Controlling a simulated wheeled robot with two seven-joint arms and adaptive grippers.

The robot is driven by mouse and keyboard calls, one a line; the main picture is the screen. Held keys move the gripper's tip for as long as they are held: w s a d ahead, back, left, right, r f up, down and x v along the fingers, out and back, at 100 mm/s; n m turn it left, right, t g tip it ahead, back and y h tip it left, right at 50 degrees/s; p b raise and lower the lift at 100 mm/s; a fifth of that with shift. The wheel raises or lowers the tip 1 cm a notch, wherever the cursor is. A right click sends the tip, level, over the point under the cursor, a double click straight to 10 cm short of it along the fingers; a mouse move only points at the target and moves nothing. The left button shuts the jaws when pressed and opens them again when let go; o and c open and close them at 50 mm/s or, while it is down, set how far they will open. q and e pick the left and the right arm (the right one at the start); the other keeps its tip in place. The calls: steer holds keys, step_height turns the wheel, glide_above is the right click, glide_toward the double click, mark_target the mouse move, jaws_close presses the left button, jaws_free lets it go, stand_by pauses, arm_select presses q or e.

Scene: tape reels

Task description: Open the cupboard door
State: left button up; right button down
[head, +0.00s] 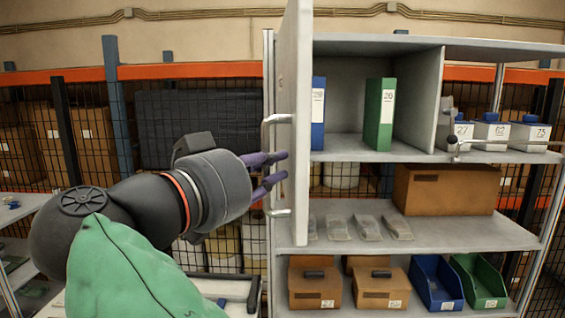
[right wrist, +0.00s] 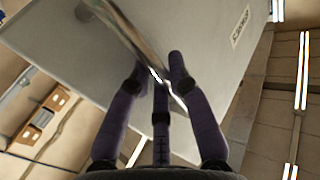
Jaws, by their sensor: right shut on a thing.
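The cupboard door (head: 302,80) is pale grey and stands swung out, seen nearly edge-on at the left of the open compartment. Its metal handle (head: 277,119) sits on the door's left-facing side. My right gripper (head: 279,168) reaches in from the left and is shut on the handle. In the right wrist view the handle (right wrist: 137,45) runs slantwise between the dark fingers, with the door (right wrist: 205,30) and a small white label behind it. The fingers hide part of the handle. My left gripper is not in view.
The open compartment holds a blue binder (head: 318,112) and a green binder (head: 380,114). Grey bins (head: 491,134) stand at the right. Shelves below hold a brown box (head: 446,188), a blue bin (head: 436,284) and a green bin (head: 479,282). Mesh racks stand behind.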

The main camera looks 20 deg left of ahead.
steer(key=c, duration=1.1)
jaws_free()
steer(key=shift+s, duration=0.1)
steer(key=v, duration=0.7)
steer(key=shift+s+a, duration=0.1)
steer(key=shift+s, duration=0.1)
